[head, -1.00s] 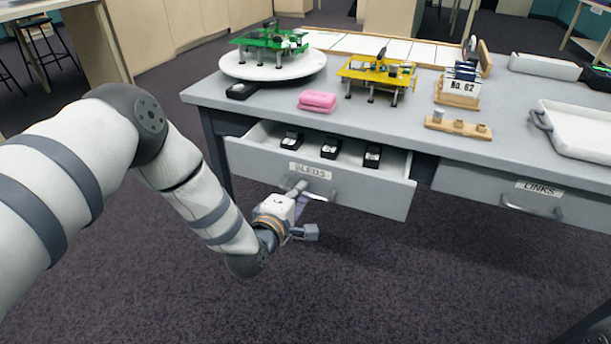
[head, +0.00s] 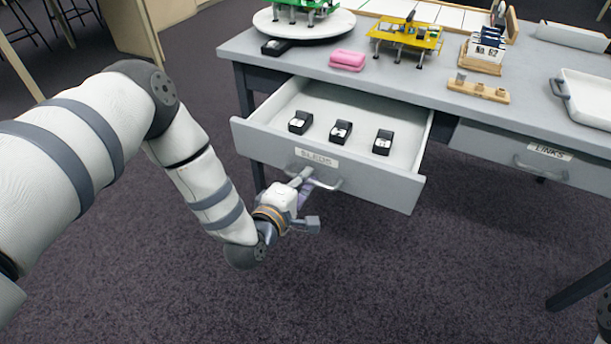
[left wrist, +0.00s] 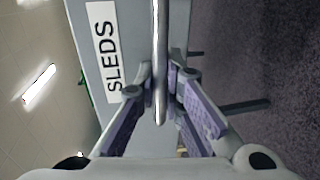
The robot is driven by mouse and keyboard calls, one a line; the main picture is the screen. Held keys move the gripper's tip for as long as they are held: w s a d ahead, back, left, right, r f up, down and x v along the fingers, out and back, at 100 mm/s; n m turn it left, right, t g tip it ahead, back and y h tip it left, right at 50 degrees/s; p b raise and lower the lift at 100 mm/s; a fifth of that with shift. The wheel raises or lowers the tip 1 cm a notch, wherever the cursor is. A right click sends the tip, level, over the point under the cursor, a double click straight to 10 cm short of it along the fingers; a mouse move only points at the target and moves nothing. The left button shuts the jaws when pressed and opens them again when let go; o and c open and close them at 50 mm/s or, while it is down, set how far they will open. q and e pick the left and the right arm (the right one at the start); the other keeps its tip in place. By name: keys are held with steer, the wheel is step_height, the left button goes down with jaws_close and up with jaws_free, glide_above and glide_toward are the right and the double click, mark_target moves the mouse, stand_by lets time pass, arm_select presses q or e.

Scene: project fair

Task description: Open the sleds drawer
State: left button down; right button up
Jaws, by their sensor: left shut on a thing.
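The sleds drawer (head: 365,177) is pulled well out from the grey table in the head view, its front labelled SLEDS. Three small black sleds with pale tops, one of them the middle sled (head: 340,132), stand in a row on its floor. My left gripper (head: 304,178) is at the drawer front, shut on the handle (head: 328,185). In the left wrist view the handle bar (left wrist: 160,60) runs between the purple-padded fingers of the left gripper (left wrist: 160,90), beside the SLEDS label (left wrist: 105,50). My right gripper is not in view.
The grey table (head: 400,90) carries a white turntable (head: 290,27) with a green model, a yellow model (head: 405,38), a pink block (head: 347,60) and a white tray (head: 590,98). The shut links drawer (head: 490,147) is to the right. Open carpet lies in front.

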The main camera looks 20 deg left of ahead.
arm_select(q)
steer(key=c, duration=2)
jaws_free()
steer(key=shift+o, duration=0.2)
steer(key=v, duration=1.2)
